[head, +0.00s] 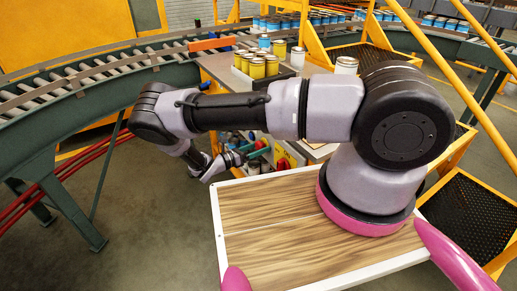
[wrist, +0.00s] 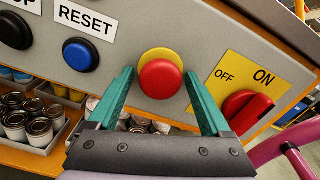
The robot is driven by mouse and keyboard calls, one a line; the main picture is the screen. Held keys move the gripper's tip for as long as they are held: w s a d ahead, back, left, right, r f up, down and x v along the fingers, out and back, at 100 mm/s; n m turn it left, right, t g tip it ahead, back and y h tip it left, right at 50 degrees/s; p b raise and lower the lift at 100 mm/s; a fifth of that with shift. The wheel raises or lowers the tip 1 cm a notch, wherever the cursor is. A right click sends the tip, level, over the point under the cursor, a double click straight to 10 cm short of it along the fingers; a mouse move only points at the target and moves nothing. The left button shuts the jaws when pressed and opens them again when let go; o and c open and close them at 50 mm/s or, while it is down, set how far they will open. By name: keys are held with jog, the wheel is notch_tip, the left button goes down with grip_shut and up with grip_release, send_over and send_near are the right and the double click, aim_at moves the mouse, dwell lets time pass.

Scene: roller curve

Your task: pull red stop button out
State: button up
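The red stop button (wrist: 160,79) shows in the wrist view, a round red mushroom head on a yellow collar (wrist: 161,57), set in a grey panel. My gripper (wrist: 160,85) is open, with one green finger to the left of the button and one to the right. Both fingers look apart from the button, with gaps on each side. In the head view my gripper (head: 243,153) is beside the panel at the workbench, and the arm hides much of the bench; I cannot make out the button clearly there.
On the panel, a blue reset button (wrist: 81,54) and a black button (wrist: 14,30) are at left, a red on/off rotary switch (wrist: 247,111) at right. Cans (wrist: 38,131) stand in bins below. A roller conveyor (head: 75,85) curves behind; cans (head: 257,67) stand on the bench.

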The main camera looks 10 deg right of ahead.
grip_shut()
jog(key=shift+s+a, duration=0.2)
jog(key=shift+a, duration=0.4)
jog(key=shift+o, duration=1.2)
grip_release()
jog(key=shift+a, duration=0.15)
jog(key=v, duration=1)
jog(key=shift+s+a, duration=0.15)
jog(key=shift+a, duration=0.15)
